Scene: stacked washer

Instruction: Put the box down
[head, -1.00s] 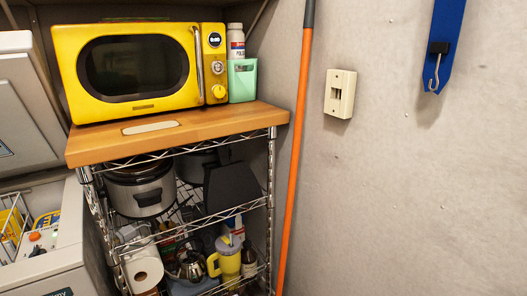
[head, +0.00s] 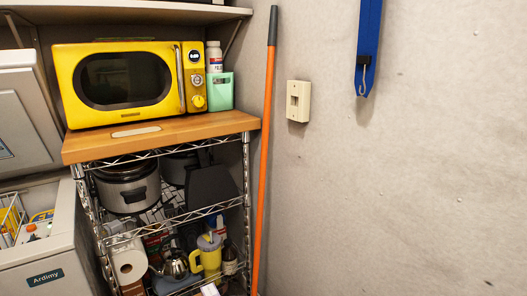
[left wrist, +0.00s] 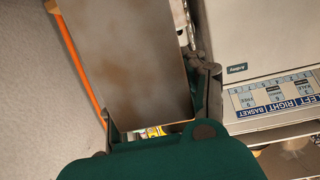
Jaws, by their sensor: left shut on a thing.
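The box (left wrist: 130,55) fills the middle of the left wrist view as a large, plain brown-grey face. My left gripper (left wrist: 155,95) is shut on it, with dark finger parts at the box's right edge and lower left. The box hides much of what lies beyond it, and its underside is not seen. The head view shows neither the box nor either gripper. My right gripper is in no view.
A wire rack (head: 160,155) with a wooden top (head: 200,126) carries a yellow microwave (head: 125,82); its lower shelves are crowded. A white appliance (head: 45,275) stands left. A washer panel (left wrist: 275,92) shows at right.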

